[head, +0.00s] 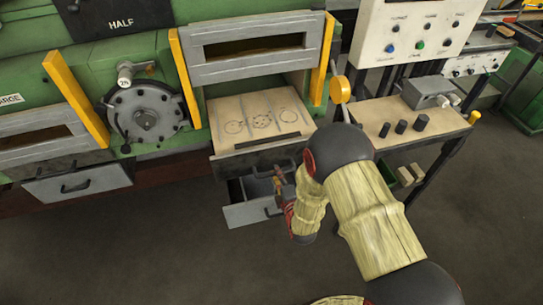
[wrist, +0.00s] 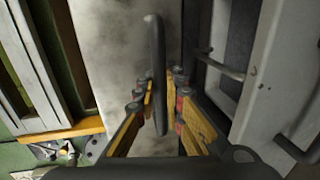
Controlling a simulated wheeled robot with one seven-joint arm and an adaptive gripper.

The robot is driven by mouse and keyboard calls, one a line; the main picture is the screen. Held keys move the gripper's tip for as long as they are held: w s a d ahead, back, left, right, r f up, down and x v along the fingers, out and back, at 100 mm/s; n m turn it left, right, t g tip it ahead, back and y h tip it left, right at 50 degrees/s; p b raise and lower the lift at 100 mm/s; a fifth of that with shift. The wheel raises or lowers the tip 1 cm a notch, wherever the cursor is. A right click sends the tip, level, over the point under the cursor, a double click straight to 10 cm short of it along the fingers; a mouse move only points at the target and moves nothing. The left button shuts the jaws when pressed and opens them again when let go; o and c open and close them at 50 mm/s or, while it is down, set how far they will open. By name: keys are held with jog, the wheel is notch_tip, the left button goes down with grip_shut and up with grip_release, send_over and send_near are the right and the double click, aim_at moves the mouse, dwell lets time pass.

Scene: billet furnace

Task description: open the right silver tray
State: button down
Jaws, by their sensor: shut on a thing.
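The right silver tray (head: 248,214) is a grey drawer low under the right furnace opening. It stands out from the furnace, with part of its inside showing and a dark handle on its front. In the wrist view its grey wall (wrist: 265,70) runs along the right side. My gripper (head: 281,181) is over the tray's right part, just below the wide shelf's front. In the wrist view my gripper (wrist: 160,105) is shut on a dark bar handle (wrist: 155,60), with a finger on each side. I cannot tell for sure which part this handle belongs to.
The wide shelf (head: 258,112) juts out above the tray. The left silver tray (head: 78,187), with its own handle, is at the lower left. A small worktable (head: 415,118) with dark cylinders stands at the right. The floor in front of the left tray is clear.

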jog(key=f+v, duration=0.1)
jog(key=v, duration=0.5)
jog(key=shift+s+d+f, duration=0.15)
jog(key=shift+s+f, duration=0.1)
jog(key=shift+s, duration=0.2)
jog(key=c, duration=1.9)
grip_release()
jog(key=shift+r, duration=0.1)
jog(key=v, duration=0.7)
jog(key=shift+s+d, duration=0.1)
jog(key=shift+s, duration=0.05)
